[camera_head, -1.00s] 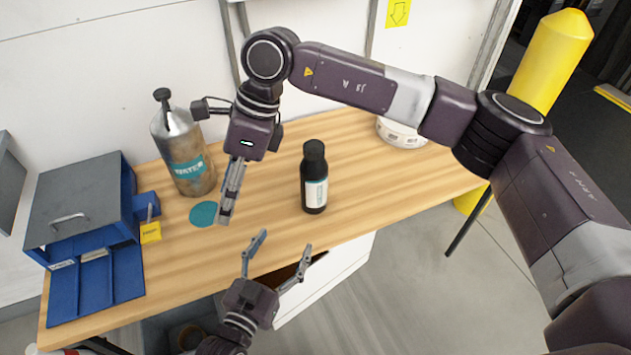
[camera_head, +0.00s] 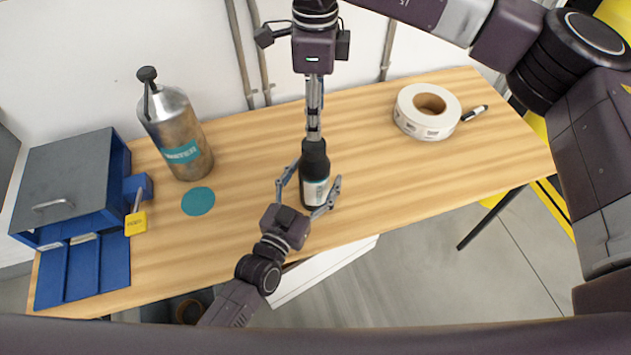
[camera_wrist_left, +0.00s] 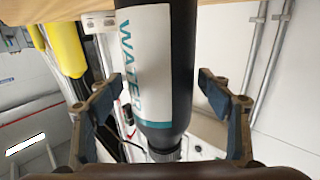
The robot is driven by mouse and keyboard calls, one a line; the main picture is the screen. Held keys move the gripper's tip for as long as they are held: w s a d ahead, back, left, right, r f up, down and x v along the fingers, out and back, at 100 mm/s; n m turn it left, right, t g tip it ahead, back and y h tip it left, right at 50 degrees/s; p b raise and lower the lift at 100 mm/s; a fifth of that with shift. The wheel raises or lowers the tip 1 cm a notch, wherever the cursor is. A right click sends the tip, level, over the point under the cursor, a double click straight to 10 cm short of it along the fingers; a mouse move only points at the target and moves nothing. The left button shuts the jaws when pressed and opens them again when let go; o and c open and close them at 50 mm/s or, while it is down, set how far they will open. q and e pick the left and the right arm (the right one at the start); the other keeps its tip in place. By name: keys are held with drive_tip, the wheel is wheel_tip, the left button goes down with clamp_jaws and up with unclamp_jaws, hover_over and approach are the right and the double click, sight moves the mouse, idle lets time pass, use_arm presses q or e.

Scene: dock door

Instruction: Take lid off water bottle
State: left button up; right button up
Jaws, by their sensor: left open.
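The black water bottle (camera_head: 313,165) stands upright on the table, with a white and teal label. In the left wrist view the label of the bottle (camera_wrist_left: 150,60) reads WATER, and the bottle appears upside down between the fingers. My left gripper (camera_head: 308,188) is open, with one finger on each side of the bottle; gaps show beside it in the wrist view. My right gripper (camera_head: 313,136) points down from above at the bottle's dark lid (camera_head: 313,147). Its fingers are seen edge-on and overlap the lid, so their opening and any contact are unclear.
A metal bottle (camera_head: 175,125) with a teal band stands at the left, behind a teal disc (camera_head: 198,201). A blue box (camera_head: 70,180) and yellow-tagged padlock (camera_head: 136,222) are further left. A white tape roll (camera_head: 427,112) and marker (camera_head: 474,113) lie right. Table between is clear.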

sight(313, 143)
use_arm(q)
drive_tip(key=shift+w+r, duration=0.15)
drive_tip(key=shift+w, duration=0.05)
use_arm(e)
drive_tip(key=shift+s+a+r, duration=0.15)
drive_tip(key=shift+s+a, duration=0.1)
use_arm(q)
drive_tip(key=shift+w, duration=0.15)
drive_tip(key=c, duration=0.6)
use_arm(e)
drive_tip(key=shift+w+d, duration=0.1)
drive_tip(key=shift+w, duration=0.1)
use_arm(q)
clamp_jaws()
use_arm(e)
drive_tip(key=m, duration=0.6)
drive_tip(key=shift+s, duration=0.1)
drive_tip(key=m, duration=2)
drive_tip(key=shift+f+m, duration=0.35)
drive_tip(key=shift+m, duration=0.15)
wheel_tip(313, 143, down, 7)
drive_tip(key=shift+f, duration=0.2)
drive_tip(key=shift+c, duration=0.4)
